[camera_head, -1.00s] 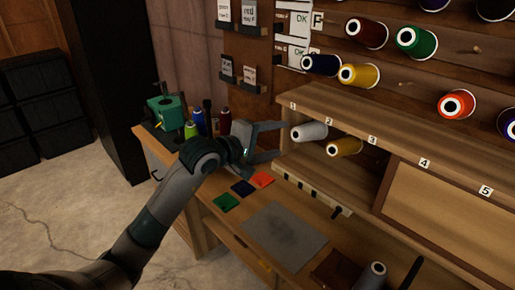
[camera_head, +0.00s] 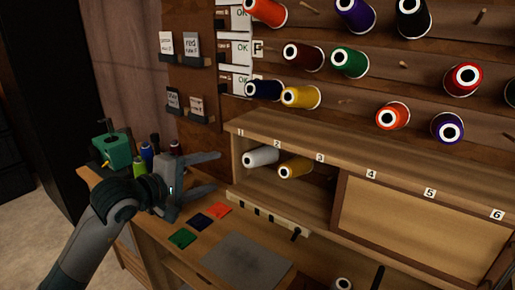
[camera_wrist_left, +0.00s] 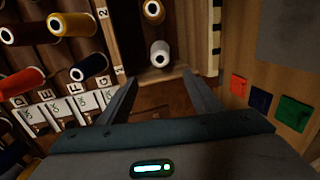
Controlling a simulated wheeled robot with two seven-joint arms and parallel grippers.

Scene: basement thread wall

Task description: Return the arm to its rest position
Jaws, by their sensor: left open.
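My left arm comes in from the lower left in the head view. Its gripper (camera_head: 212,173) is open, with nothing between its fingers. It is above the left part of the workbench, left of the numbered cubby shelf (camera_head: 236,180). My right gripper is not in view.
Several thread spools, such as a green one (camera_head: 349,62), hang on wall pegs above the shelf. Green, blue and red swatches (camera_head: 201,222) and a grey mat (camera_head: 246,262) lie on the bench.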

